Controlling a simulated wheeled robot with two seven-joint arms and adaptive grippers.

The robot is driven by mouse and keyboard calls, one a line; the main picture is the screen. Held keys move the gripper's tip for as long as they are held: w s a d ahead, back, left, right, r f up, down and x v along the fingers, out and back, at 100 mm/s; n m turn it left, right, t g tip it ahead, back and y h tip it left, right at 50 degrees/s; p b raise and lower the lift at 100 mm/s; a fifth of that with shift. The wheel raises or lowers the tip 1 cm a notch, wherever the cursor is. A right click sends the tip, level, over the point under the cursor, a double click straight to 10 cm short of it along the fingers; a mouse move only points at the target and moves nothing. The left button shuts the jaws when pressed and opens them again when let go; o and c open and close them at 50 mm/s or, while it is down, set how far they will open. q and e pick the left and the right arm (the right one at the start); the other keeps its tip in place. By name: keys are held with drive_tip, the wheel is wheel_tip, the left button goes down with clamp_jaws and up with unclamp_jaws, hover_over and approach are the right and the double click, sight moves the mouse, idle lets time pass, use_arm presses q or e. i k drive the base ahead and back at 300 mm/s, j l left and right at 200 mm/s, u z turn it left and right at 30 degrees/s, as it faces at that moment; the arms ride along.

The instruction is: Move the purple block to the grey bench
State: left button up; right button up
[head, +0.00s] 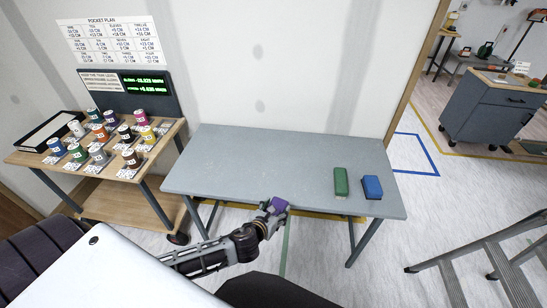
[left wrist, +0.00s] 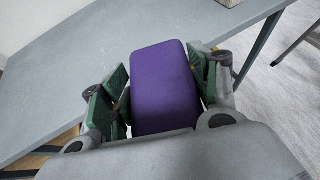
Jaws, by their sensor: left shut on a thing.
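The purple block (head: 279,204) is held in my left gripper (head: 270,208) at the front edge of the grey bench (head: 240,160). In the left wrist view the purple block (left wrist: 162,88) sits between the green-padded fingers of my left gripper (left wrist: 160,95), which is shut on it. The grey bench (left wrist: 70,70) shows behind and below the block there. I cannot tell whether the block touches the bench. My right gripper is not in view.
A green block (head: 341,182) and a blue block (head: 372,187) stand at the bench's right end. The bench's left and middle are clear. A ladder (head: 490,265) stands at lower right.

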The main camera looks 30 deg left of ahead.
sight(278, 160)
drive_tip(key=i+j, duration=0.1)
drive_tip(key=j, duration=1.25)
drive_tip(key=i+j, duration=0.2)
drive_tip(key=i, duration=0.25)
